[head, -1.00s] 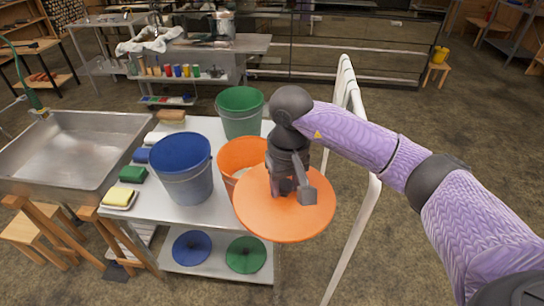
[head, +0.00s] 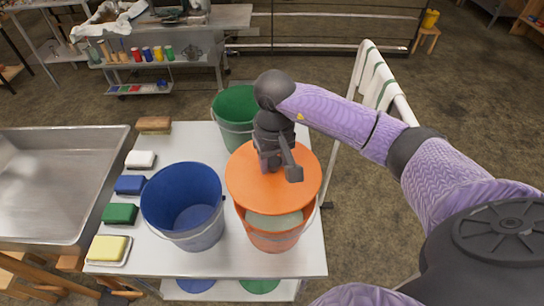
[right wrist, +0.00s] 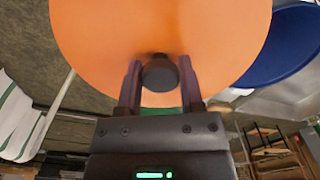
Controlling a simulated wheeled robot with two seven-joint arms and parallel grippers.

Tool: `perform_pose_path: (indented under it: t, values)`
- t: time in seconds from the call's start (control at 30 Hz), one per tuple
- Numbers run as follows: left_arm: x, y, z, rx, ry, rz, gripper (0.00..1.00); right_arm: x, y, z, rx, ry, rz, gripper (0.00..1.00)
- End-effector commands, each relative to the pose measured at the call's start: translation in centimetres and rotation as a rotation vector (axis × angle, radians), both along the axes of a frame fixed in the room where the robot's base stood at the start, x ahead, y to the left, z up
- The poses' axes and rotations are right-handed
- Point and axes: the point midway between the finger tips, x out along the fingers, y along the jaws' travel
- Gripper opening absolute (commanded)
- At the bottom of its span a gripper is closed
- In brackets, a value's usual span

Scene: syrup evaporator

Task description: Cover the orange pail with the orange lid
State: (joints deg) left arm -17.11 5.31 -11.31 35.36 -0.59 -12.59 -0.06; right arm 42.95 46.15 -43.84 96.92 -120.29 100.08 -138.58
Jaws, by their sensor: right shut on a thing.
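The orange pail (head: 272,240) stands upright on the metal table, right of the blue pail. Pale contents (head: 275,222) show in the near part of its mouth. The orange lid (head: 245,190) is over the far part of the mouth and hides it. It looks raised and off-centre toward the back; its exact height is unclear. My right gripper (head: 272,166) is shut on the lid's dark knob, from above. In the right wrist view my right gripper (right wrist: 160,82) has a finger on each side of the knob (right wrist: 160,72), and the lid (right wrist: 110,30) fills the upper picture. My left gripper is not in view.
The blue pail (head: 185,220) stands close at the left, open and empty. The green pail (head: 233,130) stands behind. Sponges, including a yellow one (head: 108,248), line the table's left edge beside the sink (head: 55,180). A white rail (head: 385,75) with towels stands at the right.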

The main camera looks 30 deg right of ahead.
Motion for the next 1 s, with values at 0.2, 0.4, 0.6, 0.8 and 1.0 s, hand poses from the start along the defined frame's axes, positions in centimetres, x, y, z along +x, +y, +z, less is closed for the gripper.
perform_pose_path:
  t: [0.2, 0.4, 0.6, 0.8, 1.0]
  values:
    - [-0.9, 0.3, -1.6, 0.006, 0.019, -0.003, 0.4, 0.0, 0.0, -2.3, 0.001, 0.002, 0.001, 0.0]
    - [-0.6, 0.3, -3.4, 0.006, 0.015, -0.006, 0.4, 0.0, 0.0, -5.1, 0.001, 0.003, 0.0, 0.0]
    - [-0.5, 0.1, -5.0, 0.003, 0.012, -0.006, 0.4, 0.0, 0.0, -6.7, -0.001, 0.0, 0.0, 0.0]
    - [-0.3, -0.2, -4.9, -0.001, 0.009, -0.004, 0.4, 0.0, 0.0, -6.5, 0.0, 0.0, 0.0, 0.0]
    - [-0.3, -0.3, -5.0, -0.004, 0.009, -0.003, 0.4, 0.0, 0.0, -6.6, 0.0, 0.0, 0.0, 0.0]
